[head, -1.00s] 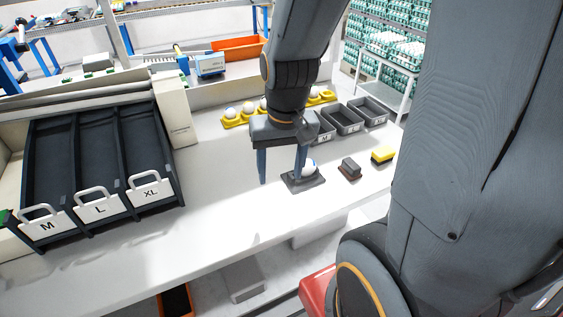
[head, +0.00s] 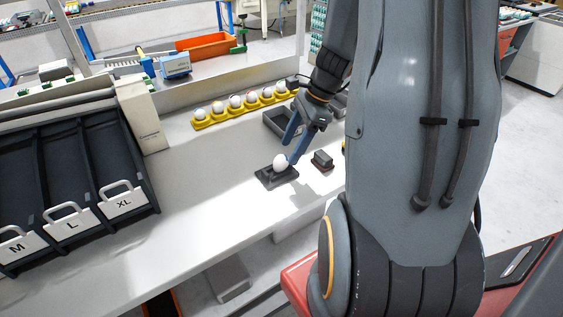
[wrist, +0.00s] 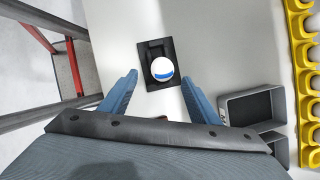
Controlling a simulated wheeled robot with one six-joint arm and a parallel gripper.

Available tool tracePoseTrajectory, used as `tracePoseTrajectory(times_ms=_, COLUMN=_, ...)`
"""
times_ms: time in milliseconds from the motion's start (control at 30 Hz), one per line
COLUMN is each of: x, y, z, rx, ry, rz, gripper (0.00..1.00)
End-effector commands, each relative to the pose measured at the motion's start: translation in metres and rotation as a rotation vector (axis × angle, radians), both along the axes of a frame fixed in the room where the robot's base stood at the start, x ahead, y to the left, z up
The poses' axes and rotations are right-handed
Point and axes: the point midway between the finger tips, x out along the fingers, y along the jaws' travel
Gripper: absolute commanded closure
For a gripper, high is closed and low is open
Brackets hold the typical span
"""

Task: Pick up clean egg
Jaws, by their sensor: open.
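A white egg (head: 280,162) sits on a small dark stand (head: 264,176) on the white table. In the wrist view the egg (wrist: 162,69) shows a blue band and rests in the middle of the dark stand (wrist: 150,48). My gripper (head: 290,152) is at the right and far side of the egg in the head view, tilted toward it. In the wrist view my gripper (wrist: 160,90) has its two blue fingers spread wide, with the egg ahead, between their lines. The fingers hold nothing.
A yellow rack (head: 205,121) with several eggs stands behind. Grey bins (head: 272,125) stand near my arm. A dark brown block (head: 322,160) lies right of the stand. A chute marked M, L and XL (head: 125,204) fills the left. The table between is clear.

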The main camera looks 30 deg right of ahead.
Motion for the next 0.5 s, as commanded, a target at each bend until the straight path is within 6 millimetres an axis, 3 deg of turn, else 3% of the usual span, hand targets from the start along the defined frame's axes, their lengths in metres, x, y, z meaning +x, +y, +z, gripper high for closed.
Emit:
tracePoseTrajectory(times_ms=333, x=0.009, y=0.016, z=-0.036, rx=0.001, ry=0.002, rz=0.003, gripper=0.44)
tracePoseTrajectory(times_ms=500, x=0.010, y=0.018, z=-0.044, rx=-0.002, ry=0.000, rz=0.003, gripper=0.44)
